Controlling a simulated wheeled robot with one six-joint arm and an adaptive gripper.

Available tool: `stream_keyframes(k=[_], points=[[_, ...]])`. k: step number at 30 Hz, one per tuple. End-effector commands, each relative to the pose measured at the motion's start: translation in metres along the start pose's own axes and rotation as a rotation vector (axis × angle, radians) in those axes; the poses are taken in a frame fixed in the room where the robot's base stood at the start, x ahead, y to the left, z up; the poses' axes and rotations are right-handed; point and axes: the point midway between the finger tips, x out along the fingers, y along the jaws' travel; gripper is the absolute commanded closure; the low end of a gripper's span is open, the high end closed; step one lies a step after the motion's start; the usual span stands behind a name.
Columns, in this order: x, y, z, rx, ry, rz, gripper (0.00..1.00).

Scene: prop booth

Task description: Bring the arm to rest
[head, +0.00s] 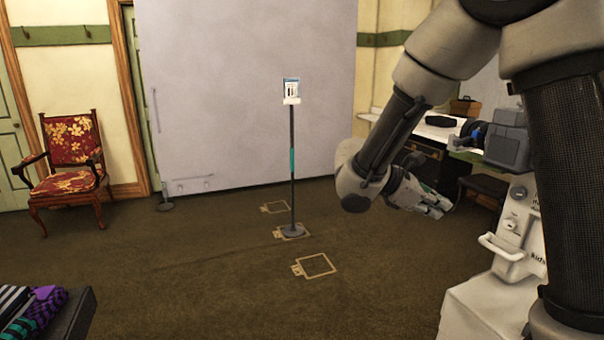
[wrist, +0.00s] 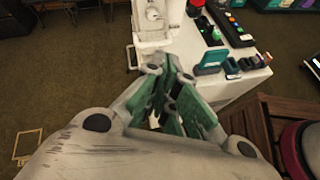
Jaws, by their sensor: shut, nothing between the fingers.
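My arm reaches down from the upper right in the head view, bent at the elbow. My gripper (head: 436,206) hangs in the air at its end, pointing right and slightly down. It is apart from the white machine to its right. In the wrist view my gripper (wrist: 172,105) has its green-padded fingers together, with nothing between them. Below it in that view are the white machine's top and part of the carpet.
A white machine (head: 509,252) with a handle stands close at right. A sign stand (head: 292,160) stands on floor markings in the middle. A floral armchair (head: 68,165) is at left. Striped cloths (head: 35,308) lie at the lower left. Carpet (head: 180,270) is open between.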

Motion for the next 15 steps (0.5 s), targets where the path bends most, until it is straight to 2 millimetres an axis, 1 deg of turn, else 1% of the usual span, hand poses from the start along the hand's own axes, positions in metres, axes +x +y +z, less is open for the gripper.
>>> stream_keyframes(k=[1, 3, 6, 8, 9, 12, 15], points=[[0.006, -0.020, 0.005, 0.093, 0.071, -0.070, 1.00], [0.012, -0.049, 0.009, 0.236, 0.176, -0.180, 1.00], [0.013, -0.085, 0.015, 0.447, 0.318, -0.330, 1.00], [0.011, -0.105, 0.019, 0.584, 0.407, -0.419, 1.00], [0.008, -0.117, 0.022, 0.680, 0.467, -0.478, 1.00], [-0.002, -0.143, 0.032, 0.921, 0.622, -0.615, 1.00], [-0.014, -0.160, 0.045, 1.131, 0.764, -0.711, 1.00]])
